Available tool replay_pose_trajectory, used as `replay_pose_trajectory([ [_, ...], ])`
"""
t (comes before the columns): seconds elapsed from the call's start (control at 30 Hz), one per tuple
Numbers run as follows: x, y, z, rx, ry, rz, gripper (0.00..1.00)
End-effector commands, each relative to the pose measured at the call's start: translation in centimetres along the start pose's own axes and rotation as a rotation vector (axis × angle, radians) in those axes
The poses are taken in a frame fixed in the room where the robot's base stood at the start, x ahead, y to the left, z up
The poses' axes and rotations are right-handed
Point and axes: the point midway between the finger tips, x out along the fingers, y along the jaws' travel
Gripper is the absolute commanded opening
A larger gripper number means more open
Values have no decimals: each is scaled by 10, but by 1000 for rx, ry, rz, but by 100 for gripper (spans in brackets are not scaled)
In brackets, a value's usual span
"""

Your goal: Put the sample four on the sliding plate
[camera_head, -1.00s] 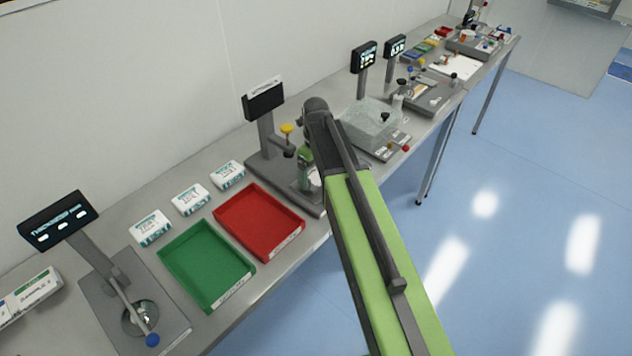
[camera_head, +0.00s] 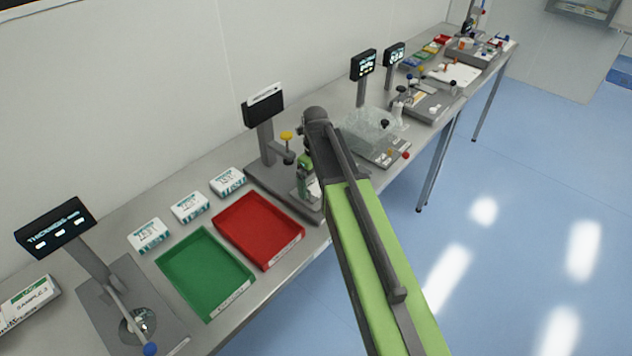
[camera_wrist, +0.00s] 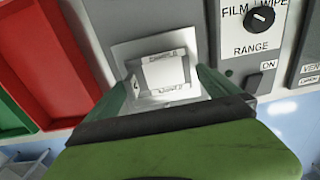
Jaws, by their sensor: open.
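In the wrist view a white square sample (camera_wrist: 165,73) with "SAMPLE" lettering lies between my fingers; its number is too blurred to read. It lies on a pale square plate (camera_wrist: 122,50), which seems to be the sliding plate, set in a grey instrument. My gripper (camera_wrist: 164,84) is open, with one green finger on each side of the sample. I cannot tell whether the fingers touch it. In the head view my arm hides most of the gripper and the plate at the instrument base (camera_head: 262,180).
A red tray (camera_head: 290,258) and a green tray (camera_head: 207,317) lie left of the instrument, with several white sample boxes (camera_head: 190,207) behind them. A thickness gauge (camera_head: 95,310) stands further left. A clear-covered device (camera_head: 372,135) stands to the right. A control panel (camera_wrist: 255,40) adjoins the plate.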

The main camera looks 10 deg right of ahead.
Motion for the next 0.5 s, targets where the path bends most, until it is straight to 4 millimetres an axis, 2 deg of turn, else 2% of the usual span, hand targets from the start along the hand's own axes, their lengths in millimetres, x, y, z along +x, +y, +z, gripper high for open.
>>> replay_pose_trajectory([
  [0.03,-16,0,0,0,0,0,100],
  [0.3,-75,0,0,0,0,0,100],
  [0.5,-109,0,0,0,0,0,100],
])
